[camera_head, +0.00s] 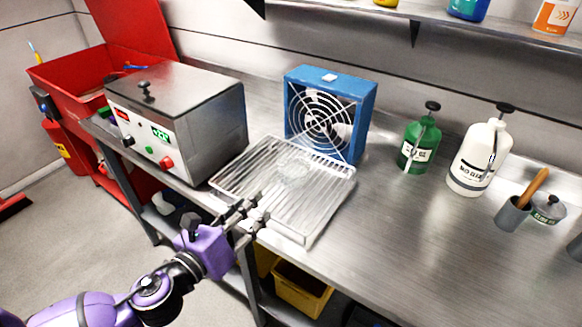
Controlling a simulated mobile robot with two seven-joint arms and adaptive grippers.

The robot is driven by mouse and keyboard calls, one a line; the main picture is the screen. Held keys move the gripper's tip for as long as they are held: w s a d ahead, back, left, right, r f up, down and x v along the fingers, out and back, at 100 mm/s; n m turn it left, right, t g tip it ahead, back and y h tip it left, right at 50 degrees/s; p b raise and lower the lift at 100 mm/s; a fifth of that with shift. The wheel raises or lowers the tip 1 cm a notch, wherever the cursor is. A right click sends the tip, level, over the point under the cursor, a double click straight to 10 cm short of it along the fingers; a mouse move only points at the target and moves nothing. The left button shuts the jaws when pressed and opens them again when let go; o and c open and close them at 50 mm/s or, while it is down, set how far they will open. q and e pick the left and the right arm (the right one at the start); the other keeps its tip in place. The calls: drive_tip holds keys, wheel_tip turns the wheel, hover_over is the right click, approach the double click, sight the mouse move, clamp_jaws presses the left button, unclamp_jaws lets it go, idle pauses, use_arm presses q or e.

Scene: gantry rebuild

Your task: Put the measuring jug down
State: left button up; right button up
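A faint clear shape (294,171) shows on the wire rack tray (314,226). It may be the measuring jug, but its outline is too faint to be sure, and I see no other jug. My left gripper (252,212) is at the front left edge of the tray. Its two dark fingers are spread with a gap between them, and I see nothing held there. The clear shape lies beyond the fingertips, apparently apart from them. My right gripper is not in view.
A steel oven-like box (180,115) stands left of the tray, and a blue fan (328,112) stands behind it. A green bottle (419,145), a white jug-like bottle (480,158) and a grey cup (512,214) stand right. The bench's front right is clear.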

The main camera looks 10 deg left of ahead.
sight(275, 173)
use_arm(q)
drive_tip(key=w+d+r+m, duration=0.1)
drive_tip(key=w, duration=0.1)
drive_tip(key=w+d+r+m+h, duration=0.1)
drive_tip(key=w+r+m, duration=0.1)
drive_tip(key=w, duration=0.1)
drive_tip(key=w+d+r+m+p, duration=0.1)
drive_tip(key=w+d+m, duration=0.1)
drive_tip(key=shift+w+d+r+t+h, duration=0.1)
drive_tip(key=shift+w+r+t+h, duration=0.2)
drive_tip(key=shift+w+d+f, duration=0.2)
drive_tip(key=shift+w, duration=0.3)
clamp_jaws()
drive_tip(key=shift+r, duration=0.1)
